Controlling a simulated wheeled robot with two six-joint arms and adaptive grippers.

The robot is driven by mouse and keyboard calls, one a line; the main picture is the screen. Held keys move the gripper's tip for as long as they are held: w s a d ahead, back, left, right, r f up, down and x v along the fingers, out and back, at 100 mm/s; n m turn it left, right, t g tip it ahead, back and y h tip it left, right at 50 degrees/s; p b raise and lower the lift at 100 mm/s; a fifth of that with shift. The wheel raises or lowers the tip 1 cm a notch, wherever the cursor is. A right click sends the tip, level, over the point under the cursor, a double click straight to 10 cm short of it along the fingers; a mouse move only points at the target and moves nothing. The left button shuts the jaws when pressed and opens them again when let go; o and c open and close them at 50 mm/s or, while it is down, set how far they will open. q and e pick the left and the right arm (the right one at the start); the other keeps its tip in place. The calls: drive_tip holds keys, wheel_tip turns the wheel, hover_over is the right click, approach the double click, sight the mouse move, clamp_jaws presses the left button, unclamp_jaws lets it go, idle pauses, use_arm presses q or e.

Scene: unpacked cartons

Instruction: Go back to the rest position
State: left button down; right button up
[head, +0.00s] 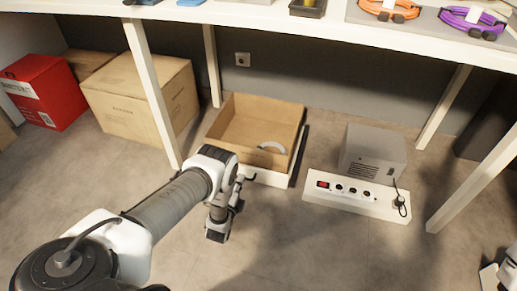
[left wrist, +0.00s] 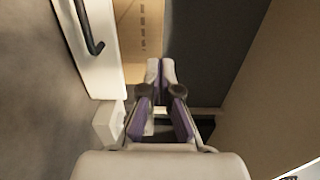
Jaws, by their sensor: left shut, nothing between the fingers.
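My left arm comes in from the lower left of the head view and bends down at the wrist. My left gripper (head: 238,188) is small and partly hidden there, low in front of the open cardboard-lined drawer (head: 250,110). In the left wrist view the fingers of my left gripper (left wrist: 160,68) are together with nothing between them. The drawer's white front (left wrist: 90,40) and its black handle (left wrist: 85,28) are at the upper left there, apart from the fingers. My right gripper is not recognisable in any view.
A white table (head: 330,25) spans the top, its legs standing around the drawer. A closed carton (head: 135,95) and a red box (head: 42,90) are at the left. A grey device (head: 372,150) stands by a white power strip (head: 350,195) at the right.

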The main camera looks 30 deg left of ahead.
use_arm(q)
drive_tip(key=w+d+r+p, duration=0.1)
drive_tip(key=w+d+r, duration=0.15)
drive_tip(key=r, duration=0.35)
drive_tip(key=w+d+r+p, duration=0.1)
drive_tip(key=w+r, duration=0.3)
drive_tip(key=r, duration=0.1)
drive_tip(key=s+d+r+n+g+h+p, duration=0.1)
drive_tip(key=s+d+n+g+h, duration=0.15)
drive_tip(key=s+d, duration=0.2)
drive_tip(key=s+d+f+n+g+h, duration=0.15)
drive_tip(key=s+n+g, duration=0.3)
drive_tip(key=s, duration=0.65)
drive_tip(key=s+d+n+g+y+p, duration=0.15)
drive_tip(key=s+n+g, duration=0.3)
drive_tip(key=s, duration=0.65)
drive_tip(key=s+d+f+n+g+h+b, duration=0.1)
drive_tip(key=s+d+n+g+h, duration=0.15)
drive_tip(key=s+g, duration=0.6)
wheel_tip(320, 180, up, 38)
drive_tip(key=s+n+t+y+p, duration=0.1)
drive_tip(key=s+t+p, duration=0.1)
drive_tip(key=p, duration=3.7)
drive_tip(key=shift+s+r+n, duration=0.25)
drive_tip(key=shift+s+n, duration=0.15)
drive_tip(key=shift+s, duration=0.05)
